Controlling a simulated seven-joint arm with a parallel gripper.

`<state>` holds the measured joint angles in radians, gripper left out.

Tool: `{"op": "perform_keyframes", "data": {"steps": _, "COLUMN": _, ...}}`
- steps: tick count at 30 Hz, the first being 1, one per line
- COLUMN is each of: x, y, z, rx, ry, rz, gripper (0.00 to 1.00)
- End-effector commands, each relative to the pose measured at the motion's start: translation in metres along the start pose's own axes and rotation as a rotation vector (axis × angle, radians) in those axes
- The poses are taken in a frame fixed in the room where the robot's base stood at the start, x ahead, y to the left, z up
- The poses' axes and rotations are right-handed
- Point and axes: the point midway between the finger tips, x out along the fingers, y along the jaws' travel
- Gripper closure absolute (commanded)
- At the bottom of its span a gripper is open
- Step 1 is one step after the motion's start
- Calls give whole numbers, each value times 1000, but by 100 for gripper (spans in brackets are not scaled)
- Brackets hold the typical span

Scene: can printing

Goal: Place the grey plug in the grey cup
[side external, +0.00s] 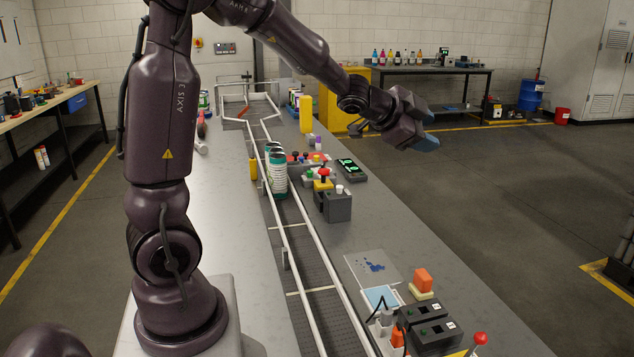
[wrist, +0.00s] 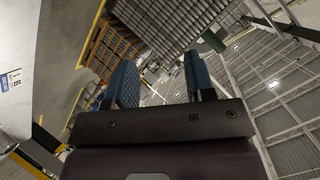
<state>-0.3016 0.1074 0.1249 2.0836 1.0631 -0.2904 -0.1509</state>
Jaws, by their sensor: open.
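My gripper (side external: 426,136) is raised over the right side of the bench, held out toward the open floor, away from the items on the bench. In the wrist view its two blue fingers (wrist: 160,75) stand apart with nothing between them. I cannot pick out a grey plug or a grey cup for sure in either view. Several small items stand past the conveyor's right rail, too small to tell apart, among them a purple one (side external: 318,143). The wrist view faces the walls and ceiling and shows no bench items.
A conveyor (side external: 305,252) with white rails runs along the bench, carrying green-and-white cans (side external: 278,175). A grey box (side external: 335,206), a green-lit display (side external: 350,169) and a yellow post (side external: 306,113) stand to its right. Dark boxes (side external: 430,336) sit at the front. Bare bench (side external: 400,225) lies between.

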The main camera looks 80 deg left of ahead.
Motion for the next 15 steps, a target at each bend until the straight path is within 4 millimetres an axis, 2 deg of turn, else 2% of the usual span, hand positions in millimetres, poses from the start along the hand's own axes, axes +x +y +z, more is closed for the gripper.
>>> {"op": "perform_keyframes", "data": {"steps": 1, "x": -26, "y": 0, "z": -12, "rx": -68, "ry": -42, "rz": -48, "gripper": 51}}
{"op": "perform_keyframes", "data": {"steps": 5, "x": -87, "y": 22, "z": -15, "rx": -273, "ry": -193, "rz": -75, "gripper": 51}}
{"op": "perform_keyframes", "data": {"steps": 9, "x": -151, "y": 75, "z": -7, "rx": -470, "ry": -345, "rz": 30, "gripper": 51}}
{"op": "perform_keyframes", "data": {"steps": 12, "x": -188, "y": 115, "z": 0, "rx": -563, "ry": -431, "rz": 147, "gripper": 51}}
{"op": "perform_keyframes", "data": {"steps": 15, "x": -215, "y": 146, "z": 4, "rx": -614, "ry": -489, "rz": 251, "gripper": 51}}
